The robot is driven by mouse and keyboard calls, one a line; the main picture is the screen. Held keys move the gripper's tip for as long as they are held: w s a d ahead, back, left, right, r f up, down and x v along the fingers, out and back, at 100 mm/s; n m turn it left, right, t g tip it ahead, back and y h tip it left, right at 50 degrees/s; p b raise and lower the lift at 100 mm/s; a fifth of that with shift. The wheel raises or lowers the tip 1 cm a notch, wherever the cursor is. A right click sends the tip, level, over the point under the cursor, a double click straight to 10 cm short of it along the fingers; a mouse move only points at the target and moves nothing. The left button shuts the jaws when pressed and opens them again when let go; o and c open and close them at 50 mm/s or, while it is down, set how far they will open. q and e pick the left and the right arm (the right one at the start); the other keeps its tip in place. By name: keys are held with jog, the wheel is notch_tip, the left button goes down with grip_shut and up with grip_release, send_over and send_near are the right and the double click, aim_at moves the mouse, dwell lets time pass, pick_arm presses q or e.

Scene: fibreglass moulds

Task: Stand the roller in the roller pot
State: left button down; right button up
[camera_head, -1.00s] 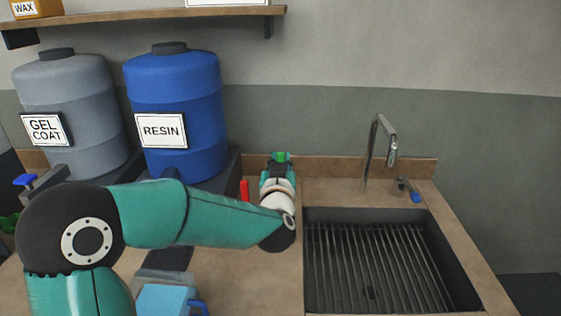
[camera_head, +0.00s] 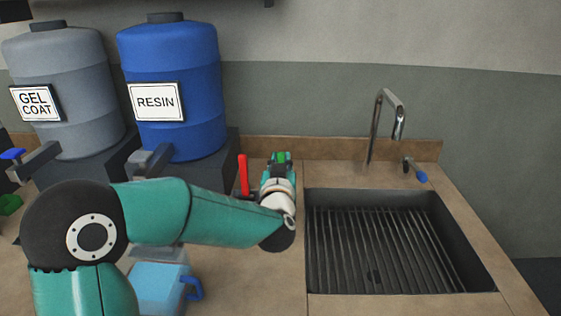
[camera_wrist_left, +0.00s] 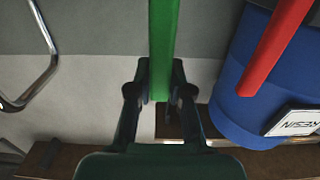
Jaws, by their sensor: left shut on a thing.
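My left gripper (camera_head: 281,164) is over the counter, just left of the sink, and is shut on a green handle (camera_head: 281,157). In the left wrist view the green handle (camera_wrist_left: 163,40) runs up from between the fingers (camera_wrist_left: 158,92). The handle appears to belong to the roller, but no roller head shows. A red handle (camera_head: 243,175) stands upright just left of my gripper; its lower end is hidden behind my arm. It also shows in the left wrist view (camera_wrist_left: 275,45). I cannot make out the roller pot. My right gripper is out of view.
A sink (camera_head: 380,245) with a ribbed bottom and a tap (camera_head: 385,110) is on the right. A blue resin drum (camera_head: 170,85) and a grey gel coat drum (camera_head: 60,90) stand at the back left. A light-blue jug (camera_head: 158,287) sits in front, partly behind my arm.

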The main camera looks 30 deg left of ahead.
pick_arm(q)
jog(key=shift+f, duration=0.1)
jog(key=c, duration=1)
grip_release()
jog(key=shift+s, duration=0.1)
jog(key=v, duration=1.2)
jog(key=shift+a, duration=0.1)
